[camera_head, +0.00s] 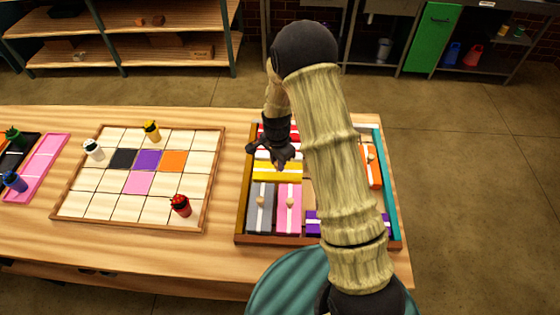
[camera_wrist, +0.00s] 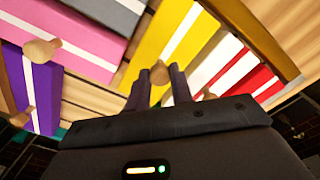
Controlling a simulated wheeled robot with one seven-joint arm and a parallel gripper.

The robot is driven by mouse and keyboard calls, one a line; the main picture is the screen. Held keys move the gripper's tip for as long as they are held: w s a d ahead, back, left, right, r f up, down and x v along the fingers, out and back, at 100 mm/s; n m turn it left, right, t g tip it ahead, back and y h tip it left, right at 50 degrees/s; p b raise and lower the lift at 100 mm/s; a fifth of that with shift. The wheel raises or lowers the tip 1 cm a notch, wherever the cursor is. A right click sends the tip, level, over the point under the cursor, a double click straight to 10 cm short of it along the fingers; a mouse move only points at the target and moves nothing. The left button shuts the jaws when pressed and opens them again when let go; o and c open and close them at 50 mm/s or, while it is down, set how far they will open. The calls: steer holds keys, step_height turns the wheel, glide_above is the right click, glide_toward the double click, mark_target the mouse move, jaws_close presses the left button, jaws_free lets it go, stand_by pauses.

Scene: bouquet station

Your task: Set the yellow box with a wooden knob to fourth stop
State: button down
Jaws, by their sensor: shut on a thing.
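The yellow box (camera_head: 277,174) lies crosswise near the left wall of the wooden tray (camera_head: 240,212), with a white stripe along its top. In the wrist view the yellow box (camera_wrist: 157,38) shows its round wooden knob (camera_wrist: 158,73) between my two dark fingers. My gripper (camera_wrist: 157,90) is shut on this knob, and it also shows above the box in the head view (camera_head: 281,160). My forearm hides part of the tray's middle and right side in the head view. No stop markings can be made out.
Grey (camera_head: 260,215) and pink (camera_head: 289,218) boxes lie just in front of the yellow one. A red box (camera_head: 268,132) is behind. Purple (camera_head: 312,223) and orange (camera_head: 374,172) boxes lie to the right. A gridded board (camera_head: 95,205) stands left of the tray.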

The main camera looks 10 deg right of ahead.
steer(key=c, duration=1.2)
jaws_free()
steer(key=shift+a, duration=0.4)
steer(key=shift+c, duration=0.2)
steer(key=shift+d, duration=0.15)
step_height(320, 180, up, 17)
steer(key=b, duration=0.3)
steer(key=shift+r, duration=0.2)
steer(key=s+d+n+t, duration=0.1)
steer(key=s+d+n, duration=0.1)
steer(key=s, duration=0.4)
steer(key=s+d+n, duration=0.3)
steer(key=s+n, duration=0.2)
steer(key=s, duration=0.1)
steer(key=s+d+f+n+t, duration=0.1)
steer(key=s+d+n, duration=0.1)
steer(key=s+n, duration=0.2)
steer(key=shift+s+d+t, duration=0.3)
steer(key=shift+s+d, duration=0.1)
steer(key=shift+s, duration=0.55)
